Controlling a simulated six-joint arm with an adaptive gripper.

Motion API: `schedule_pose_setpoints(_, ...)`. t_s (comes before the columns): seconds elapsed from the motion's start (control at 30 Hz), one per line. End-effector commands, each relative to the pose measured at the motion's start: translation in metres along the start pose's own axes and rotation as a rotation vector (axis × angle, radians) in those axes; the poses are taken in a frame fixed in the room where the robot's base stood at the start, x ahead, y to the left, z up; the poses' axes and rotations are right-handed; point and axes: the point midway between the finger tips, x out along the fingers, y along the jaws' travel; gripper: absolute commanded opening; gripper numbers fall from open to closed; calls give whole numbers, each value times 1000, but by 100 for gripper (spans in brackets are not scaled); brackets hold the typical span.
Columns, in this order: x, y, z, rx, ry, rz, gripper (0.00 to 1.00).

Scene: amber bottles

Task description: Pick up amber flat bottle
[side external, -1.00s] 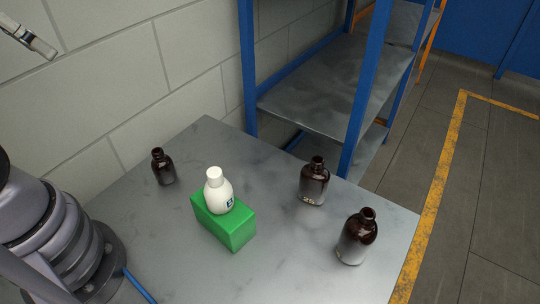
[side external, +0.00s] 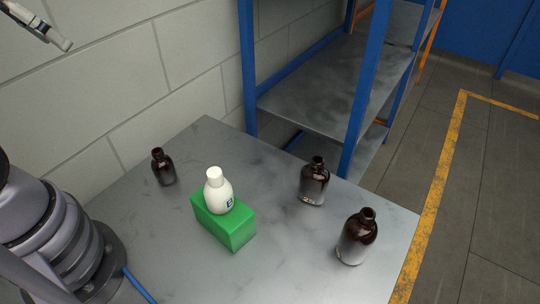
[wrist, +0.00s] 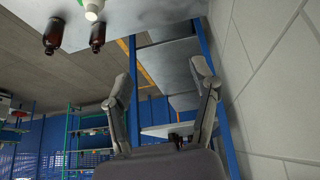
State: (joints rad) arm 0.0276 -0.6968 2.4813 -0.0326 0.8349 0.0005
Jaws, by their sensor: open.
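Three amber bottles stand upright on the grey table: a small one (side external: 163,168) at the left, one with a pale label mark (side external: 313,183) right of centre, and a larger one (side external: 357,238) near the right edge. I cannot tell for certain which is the flat one. Two amber bottles also show upside down at the upper left of the wrist view (wrist: 52,34) (wrist: 97,36). My gripper (wrist: 160,77) is open and empty, with its fingers apart. It is only partly in the side view, at the top left, well away from the bottles.
A white bottle (side external: 218,194) stands on a green block (side external: 232,230) mid-table, between the small amber bottle and the others. A blue-post shelf (side external: 325,95) stands behind the table. A block wall (side external: 110,80) runs along the left. The table (side external: 275,265) is bare at the front.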

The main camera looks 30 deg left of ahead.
Motion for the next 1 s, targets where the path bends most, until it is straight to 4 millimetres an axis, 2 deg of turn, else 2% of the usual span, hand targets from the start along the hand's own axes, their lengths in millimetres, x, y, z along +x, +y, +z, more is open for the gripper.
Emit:
schedule_pose_setpoints(0.17, 39, 51, -80, -8, 100, 155, 60)
schedule_pose_setpoints(0.2, 52, 67, -101, -20, 132, 191, 60)
schedule_pose_setpoints(0.3, 87, 109, -145, -67, 207, 261, 60)
schedule_pose_setpoints(0.4, 128, 150, -178, -122, 279, 295, 60)
schedule_pose_setpoints(0.5, 174, 190, -196, -177, 351, 295, 60)
schedule_pose_setpoints(0.63, 236, 235, -197, -233, 450, 247, 60)
schedule_pose_setpoints(0.73, 282, 262, -181, -252, 538, 180, 60)
schedule_pose_setpoints(0.87, 334, 286, -140, -240, 674, 66, 60)
schedule_pose_setpoints(0.9, 347, 290, -124, -226, 720, 29, 60)
schedule_pose_setpoints(1.0, 369, 294, -86, -180, 835, -57, 60)
